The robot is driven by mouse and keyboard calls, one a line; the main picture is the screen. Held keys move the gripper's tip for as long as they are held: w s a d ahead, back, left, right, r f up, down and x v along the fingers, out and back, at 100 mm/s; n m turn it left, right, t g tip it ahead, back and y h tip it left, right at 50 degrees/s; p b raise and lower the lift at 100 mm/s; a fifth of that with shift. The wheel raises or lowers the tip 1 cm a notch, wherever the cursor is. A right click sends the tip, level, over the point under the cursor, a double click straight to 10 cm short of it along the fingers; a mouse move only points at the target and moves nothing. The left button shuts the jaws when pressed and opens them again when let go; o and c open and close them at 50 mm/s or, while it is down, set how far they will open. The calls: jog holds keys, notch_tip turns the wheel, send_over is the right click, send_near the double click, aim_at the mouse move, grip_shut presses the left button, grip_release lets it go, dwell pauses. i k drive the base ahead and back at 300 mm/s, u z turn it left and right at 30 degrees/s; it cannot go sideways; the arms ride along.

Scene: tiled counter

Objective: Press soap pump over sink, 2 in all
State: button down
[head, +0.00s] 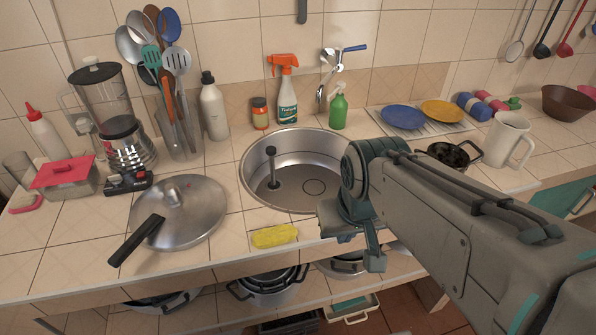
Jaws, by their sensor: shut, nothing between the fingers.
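A round steel sink (253,146) is set in the tiled counter. A dark upright piece with a knobbed top (270,152) stands inside its left part; I cannot tell what it is. My gripper (375,263) is shut and empty at the counter's front edge, right of the yellow sponge and in front of the sink. It touches neither bottle nor sink. My arm hides the sink's right side.
A yellow sponge (274,236) lies before the sink. A lidded pan (190,215) sits to the left. Plates and a white mug (505,138) stand right.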

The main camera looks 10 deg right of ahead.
aim_at(340, 84)
jog(key=z, duration=0.55)
jog(key=k, duration=0.65)
jog(key=z, duration=0.9)
jog(key=i, duration=1.2)
jog(key=u, duration=0.95)
jog(key=i, duration=0.35)
jog(key=u, duration=0.25)
